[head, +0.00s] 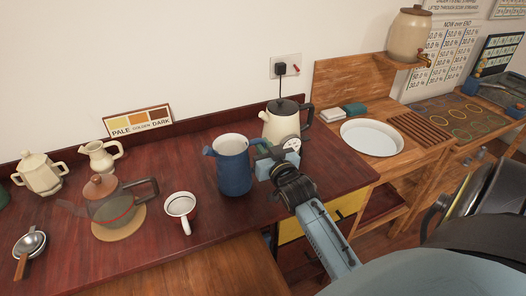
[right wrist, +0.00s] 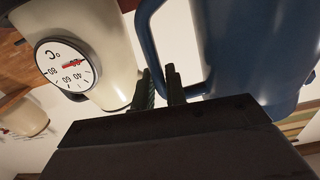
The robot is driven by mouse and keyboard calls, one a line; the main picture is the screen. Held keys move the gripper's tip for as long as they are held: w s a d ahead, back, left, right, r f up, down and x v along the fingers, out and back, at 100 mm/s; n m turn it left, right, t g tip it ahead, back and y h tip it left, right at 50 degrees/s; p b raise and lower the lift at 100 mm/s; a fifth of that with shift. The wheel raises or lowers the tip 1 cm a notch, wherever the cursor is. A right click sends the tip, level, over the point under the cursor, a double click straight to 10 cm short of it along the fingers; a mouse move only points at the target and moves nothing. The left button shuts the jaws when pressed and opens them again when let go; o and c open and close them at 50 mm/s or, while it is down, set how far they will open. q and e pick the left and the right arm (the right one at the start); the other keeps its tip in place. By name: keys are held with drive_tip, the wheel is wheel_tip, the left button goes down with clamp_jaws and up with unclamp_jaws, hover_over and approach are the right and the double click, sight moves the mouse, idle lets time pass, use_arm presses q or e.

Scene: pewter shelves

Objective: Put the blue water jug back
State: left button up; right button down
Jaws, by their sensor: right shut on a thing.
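The blue water jug (head: 234,170) is upright at the red-brown counter, right of the white cup; I cannot tell whether its base touches the wood. My right gripper (head: 265,147) is at the jug's right side, shut on its handle. In the right wrist view the fingers (right wrist: 160,87) close at the blue handle (right wrist: 152,40), with the jug's body (right wrist: 255,50) to the right. The fingers partly hide the grip. My left gripper is not in view.
A cream kettle (head: 283,124) with a temperature dial stands close behind the gripper. A white cup (head: 181,207) and a glass teapot (head: 112,203) on a round mat stand left of the jug. A white round tray (head: 371,137) lies on the wooden unit at right. The counter behind the cup is clear.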

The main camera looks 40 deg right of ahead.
drive_tip(key=shift+f, duration=0.5)
drive_tip(key=c, duration=1.4)
unclamp_jaws()
drive_tip(key=shift+f, duration=0.15)
drive_tip(key=shift+c, duration=0.2)
drive_tip(key=v, duration=1.2)
